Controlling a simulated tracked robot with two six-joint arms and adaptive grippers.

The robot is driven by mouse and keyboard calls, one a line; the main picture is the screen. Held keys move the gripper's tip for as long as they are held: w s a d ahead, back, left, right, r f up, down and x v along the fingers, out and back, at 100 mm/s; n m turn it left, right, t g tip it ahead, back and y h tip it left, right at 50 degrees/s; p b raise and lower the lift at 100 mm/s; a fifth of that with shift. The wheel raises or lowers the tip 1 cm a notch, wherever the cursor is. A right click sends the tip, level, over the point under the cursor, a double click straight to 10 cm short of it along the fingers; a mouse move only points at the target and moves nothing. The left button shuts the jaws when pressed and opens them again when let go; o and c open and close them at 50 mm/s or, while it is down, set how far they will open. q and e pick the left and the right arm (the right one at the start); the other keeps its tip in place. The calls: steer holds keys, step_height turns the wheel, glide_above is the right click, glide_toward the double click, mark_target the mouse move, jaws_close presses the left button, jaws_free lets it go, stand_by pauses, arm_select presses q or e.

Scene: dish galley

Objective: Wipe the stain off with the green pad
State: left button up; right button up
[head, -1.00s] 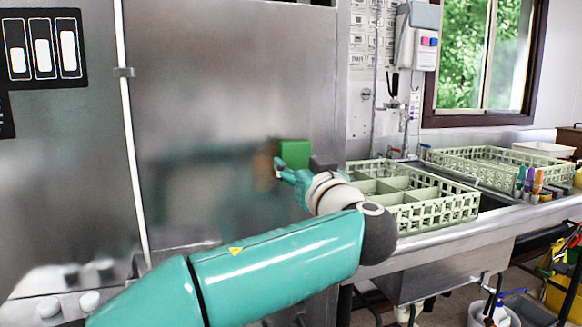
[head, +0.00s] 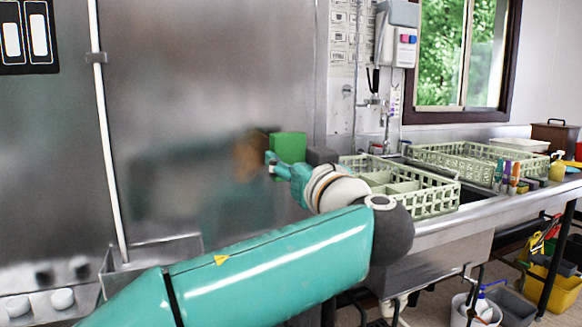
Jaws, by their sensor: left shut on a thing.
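The green pad (head: 289,147) is an upright block in front of the steel panel (head: 210,70). My left gripper (head: 273,165) is shut on it at its lower left side. A blurred brown stain (head: 247,153) shows on the panel just left of the pad. Part of it may be hidden behind the pad and gripper. I cannot tell whether the pad touches the panel. My right gripper is out of view.
A white vertical pipe (head: 107,150) runs down the panel at left. Pale green dish racks (head: 432,203) stand on the steel counter at right. Marker-like bottles (head: 507,172) stand near the counter's edge.

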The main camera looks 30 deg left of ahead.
arm_select(q)
steer(key=shift+s+d, duration=0.5)
steer(key=shift+d, duration=0.05)
steer(key=shift+d, duration=0.1)
steer(key=shift+b+v, duration=0.6)
steer(key=shift+v, duration=0.4)
steer(key=shift+s+d+r, duration=0.15)
steer(key=shift+s+d, duration=0.2)
